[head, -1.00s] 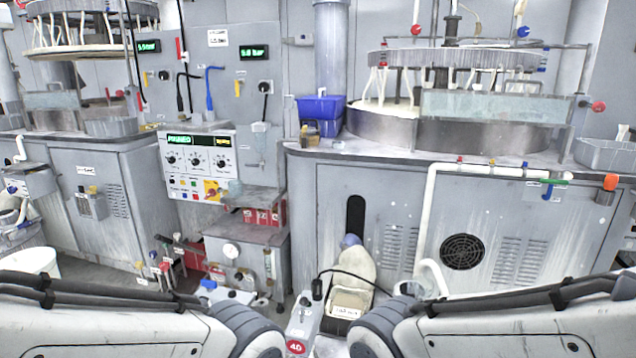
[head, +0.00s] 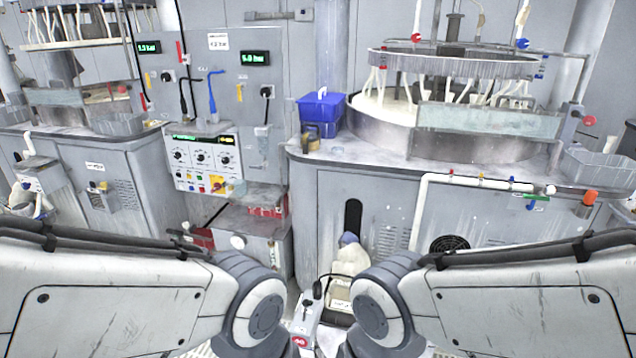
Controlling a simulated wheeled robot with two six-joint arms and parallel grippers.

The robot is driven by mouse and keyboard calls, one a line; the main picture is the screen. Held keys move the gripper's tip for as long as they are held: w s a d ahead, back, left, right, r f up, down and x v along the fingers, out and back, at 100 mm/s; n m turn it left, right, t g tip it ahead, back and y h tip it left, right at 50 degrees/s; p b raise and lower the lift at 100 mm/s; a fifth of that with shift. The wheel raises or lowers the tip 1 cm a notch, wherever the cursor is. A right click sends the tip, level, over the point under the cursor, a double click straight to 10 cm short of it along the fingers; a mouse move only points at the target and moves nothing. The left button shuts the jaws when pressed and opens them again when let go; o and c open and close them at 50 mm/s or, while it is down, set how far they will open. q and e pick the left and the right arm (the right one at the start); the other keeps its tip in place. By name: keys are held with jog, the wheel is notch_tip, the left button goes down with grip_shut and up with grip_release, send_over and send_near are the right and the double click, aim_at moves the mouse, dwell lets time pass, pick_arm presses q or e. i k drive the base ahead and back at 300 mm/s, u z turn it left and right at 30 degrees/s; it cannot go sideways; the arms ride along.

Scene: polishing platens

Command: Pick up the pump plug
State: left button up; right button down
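I cannot make out for certain which item is the pump plug. A small black piece (head: 317,289) stands on a grey box (head: 306,318) at the bottom centre, with a black cable arching from it; it may be the plug. Beside it is a whitish rounded unit (head: 347,262) with a light box at its foot, partly hidden by my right arm. Two black plugs with cables sit on the grey wall panel, one at the left (head: 168,76) and one at the right (head: 267,92). Both my arms show from the sides, but neither gripper is in view.
A control box (head: 205,160) with dials hangs on the panel. A worktop (head: 330,152) at the right bears a blue caddy (head: 321,106) and a round polishing machine (head: 440,135). A white pipe (head: 418,215) runs along the cabinet front. Only a narrow floor gap shows between my arms.

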aim_at(317, 289)
jog(key=k, duration=0.65)
jog(key=u, duration=0.7)
jog(key=i, duration=1.5)
jog(key=z, duration=0.75)
jog(key=i, duration=0.55)
jog(key=z, duration=0.45)
